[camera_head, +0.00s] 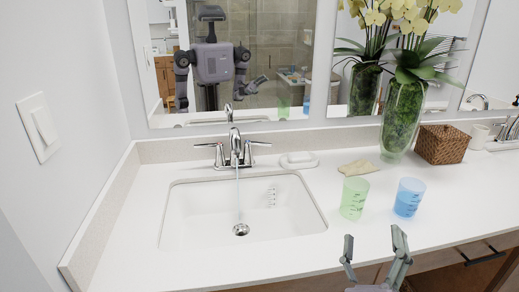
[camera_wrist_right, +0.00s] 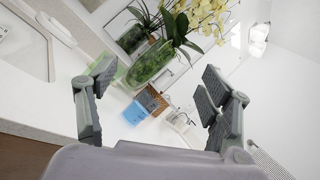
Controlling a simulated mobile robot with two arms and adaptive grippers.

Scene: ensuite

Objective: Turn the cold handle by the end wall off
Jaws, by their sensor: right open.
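A chrome faucet (camera_head: 235,148) stands behind the white sink (camera_head: 175,215). Its left handle (camera_head: 207,146), on the side of the end wall, points left, and its right handle (camera_head: 262,144) points right. A thin water stream (camera_head: 238,195) runs from the spout to the drain. My right gripper (camera_head: 374,238) is open and empty at the counter's front edge, well to the right of and in front of the faucet. In the right wrist view its open fingers (camera_wrist_right: 160,88) show nothing between them. My left gripper is out of view.
A green cup (camera_head: 354,198) and a blue cup (camera_head: 409,197) stand right of the sink. Behind them are a tan cloth (camera_head: 358,167), a soap dish (camera_head: 298,160), a flower vase (camera_head: 401,120) and a wicker box (camera_head: 441,144). The end wall (camera_head: 60,90) bounds the left.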

